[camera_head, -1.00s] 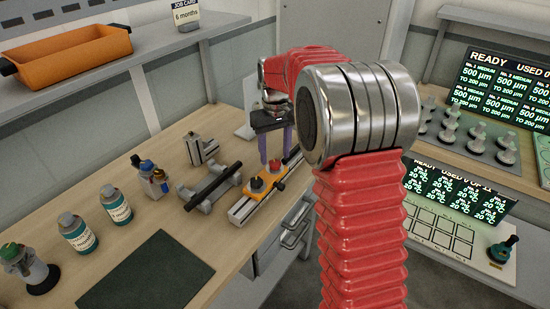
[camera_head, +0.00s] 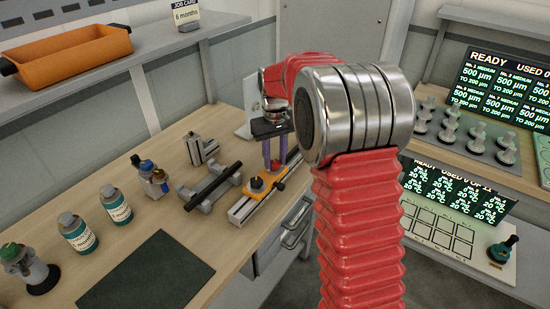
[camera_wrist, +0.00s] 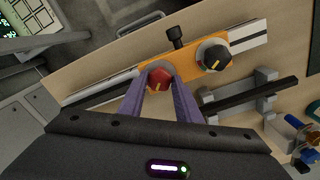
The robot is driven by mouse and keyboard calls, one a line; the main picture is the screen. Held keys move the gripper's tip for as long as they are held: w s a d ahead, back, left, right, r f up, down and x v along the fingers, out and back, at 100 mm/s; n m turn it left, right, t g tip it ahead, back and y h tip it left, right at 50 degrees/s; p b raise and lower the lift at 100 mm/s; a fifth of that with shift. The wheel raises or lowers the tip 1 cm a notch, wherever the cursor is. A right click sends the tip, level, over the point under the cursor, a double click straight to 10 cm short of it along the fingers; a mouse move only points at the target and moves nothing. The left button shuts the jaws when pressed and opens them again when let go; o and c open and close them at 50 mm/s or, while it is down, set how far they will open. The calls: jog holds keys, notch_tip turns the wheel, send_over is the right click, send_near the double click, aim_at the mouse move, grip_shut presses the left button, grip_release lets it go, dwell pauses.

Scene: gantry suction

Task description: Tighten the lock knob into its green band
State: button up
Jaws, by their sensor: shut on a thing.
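An orange carriage (camera_head: 281,181) sits on a silver rail (camera_head: 240,211) on the bench. It carries a red knob (camera_wrist: 158,80) with a yellow pointer mark and a black knob (camera_wrist: 217,61) with a yellow mark. My gripper (camera_wrist: 159,88) has its two purple fingers shut on the red knob, one on each side. In the head view the gripper (camera_head: 276,163) points down over the carriage, and the red knob (camera_head: 278,165) shows between the fingertips.
A small black-headed post (camera_wrist: 176,36) stands at the carriage's edge. A black bar on grey supports (camera_head: 210,187) lies left of the rail, near bottles (camera_head: 115,205) and a dark mat (camera_head: 150,275). An orange tray (camera_head: 70,55) sits on the shelf above.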

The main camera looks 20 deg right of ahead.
aim_at(275, 162)
jog(key=shift+c, duration=1.2)
jog(key=shift+m, duration=1.1)
jog(key=o, duration=1.1)
jog(key=shift+c, duration=0.2)
jog(key=shift+r, duration=0.15)
notch_tip(275, 162, up, 14)
jog(key=shift+f, duration=0.25)
